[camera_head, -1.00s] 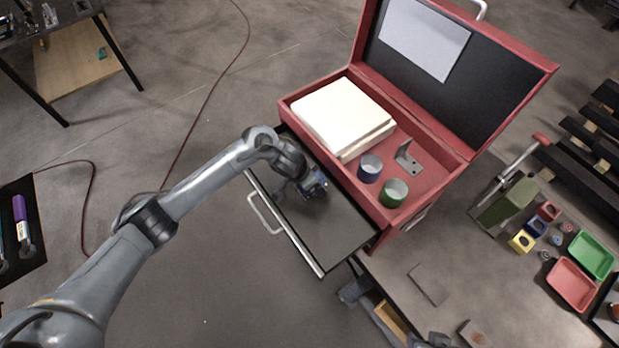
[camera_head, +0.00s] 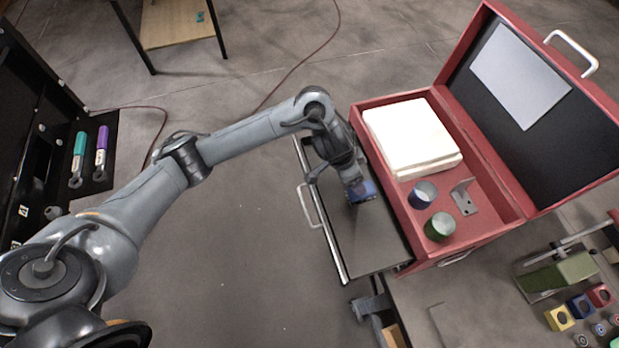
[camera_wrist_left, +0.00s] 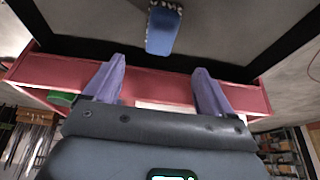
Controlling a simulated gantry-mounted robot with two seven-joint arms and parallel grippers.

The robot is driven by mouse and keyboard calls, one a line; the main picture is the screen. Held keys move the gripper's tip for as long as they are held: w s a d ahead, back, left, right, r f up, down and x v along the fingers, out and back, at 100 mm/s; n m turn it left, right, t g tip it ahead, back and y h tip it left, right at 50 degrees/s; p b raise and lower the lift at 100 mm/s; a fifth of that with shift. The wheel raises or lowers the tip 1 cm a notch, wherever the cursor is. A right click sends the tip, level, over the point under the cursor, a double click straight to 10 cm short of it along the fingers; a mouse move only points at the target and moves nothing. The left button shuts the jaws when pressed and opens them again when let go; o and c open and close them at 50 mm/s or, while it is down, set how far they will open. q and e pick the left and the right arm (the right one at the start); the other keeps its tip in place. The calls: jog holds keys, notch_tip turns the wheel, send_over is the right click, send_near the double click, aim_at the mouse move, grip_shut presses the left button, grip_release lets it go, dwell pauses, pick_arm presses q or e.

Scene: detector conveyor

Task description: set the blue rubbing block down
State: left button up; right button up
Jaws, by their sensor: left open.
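The blue rubbing block (camera_head: 364,191) is at the dark drawer (camera_head: 368,237) pulled out of the red toolbox. In the left wrist view the block (camera_wrist_left: 163,30) appears against the dark drawer surface, beyond my fingertips, with a speckled pale edge. My left gripper (camera_wrist_left: 160,75) has its two purple-grey fingers spread, with a gap between them and nothing held. In the head view my left gripper (camera_head: 352,178) is over the drawer, right by the block, and partly hides it. My right gripper is in neither view.
The red toolbox (camera_head: 483,238) has its lid open and holds a white stack (camera_head: 410,135), a blue roll (camera_head: 422,195), a green roll (camera_head: 439,227) and a grey bracket (camera_head: 465,197). The drawer's front part is clear. A green machine (camera_head: 560,275) stands at right.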

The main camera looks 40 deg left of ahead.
pick_arm(q)
jog(key=s+d+f+t+h, duration=0.25)
jog(key=s+d, duration=0.45)
jog(key=d, duration=0.4)
jog(key=s+a+f+n+g+y, duration=0.1)
jog(key=s+a+n+y, duration=0.1)
jog(key=s+a, duration=0.4)
jog(key=s+a+f+n+g+y, duration=0.1)
jog(key=s+a, duration=0.6)
jog(key=s, duration=0.7)
jog(key=shift+a+f+n+g+y, duration=0.2)
jog(key=shift+n+g+y, duration=0.25)
jog(key=shift+n+y, duration=0.35)
